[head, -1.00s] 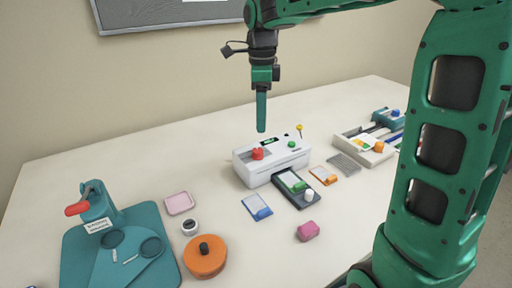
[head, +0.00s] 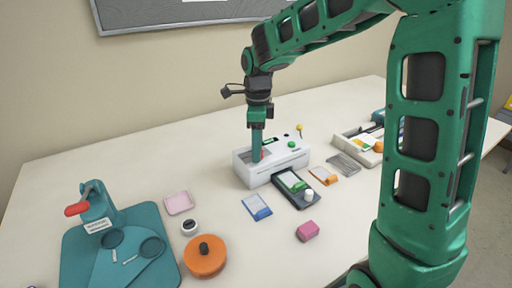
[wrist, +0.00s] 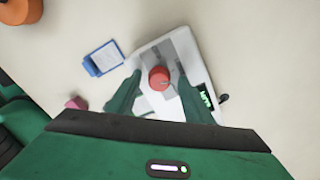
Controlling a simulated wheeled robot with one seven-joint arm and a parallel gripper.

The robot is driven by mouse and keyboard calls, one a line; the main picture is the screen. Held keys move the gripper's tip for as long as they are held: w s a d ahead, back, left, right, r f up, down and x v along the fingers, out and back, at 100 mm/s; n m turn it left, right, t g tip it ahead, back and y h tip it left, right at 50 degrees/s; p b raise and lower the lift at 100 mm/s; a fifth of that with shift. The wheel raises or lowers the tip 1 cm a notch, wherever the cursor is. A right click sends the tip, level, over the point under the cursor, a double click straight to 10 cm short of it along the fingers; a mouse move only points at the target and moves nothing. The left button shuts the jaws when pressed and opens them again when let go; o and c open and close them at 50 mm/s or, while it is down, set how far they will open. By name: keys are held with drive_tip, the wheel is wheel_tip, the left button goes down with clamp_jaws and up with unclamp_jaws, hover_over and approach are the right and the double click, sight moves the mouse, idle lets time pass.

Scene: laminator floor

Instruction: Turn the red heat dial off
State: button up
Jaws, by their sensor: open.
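The red heat dial (wrist: 159,78) sits on top of the white laminator (wrist: 199,68) and shows between my finger tips in the wrist view. In the head view the dial (head: 262,155) is mostly hidden behind my fingers. My gripper (head: 257,158) points straight down over the laminator (head: 262,177). In the wrist view my gripper (wrist: 152,88) is open, with one finger on either side of the dial and a gap showing around it. I cannot tell whether either finger touches it. A lit green display (wrist: 205,97) is beside the right finger.
A green button (head: 291,144) and a yellow-topped stick (head: 299,128) are near the laminator. A dark tray (head: 311,202) with a green card stands in front. A white organiser (head: 364,152) is at right.

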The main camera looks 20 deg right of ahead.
drive_tip(key=shift+f, duration=0.1)
drive_tip(key=c, duration=1)
drive_tip(key=shift+c, duration=0.2)
drive_tip(key=shift+n, duration=0.4)
drive_tip(key=n, duration=0.7)
drive_tip(key=shift+w+n, duration=0.1)
drive_tip(key=shift+n, duration=0.2)
drive_tip(key=n, duration=0.4)
drive_tip(key=shift+d, duration=0.1)
drive_tip(key=shift+n, duration=1.7)
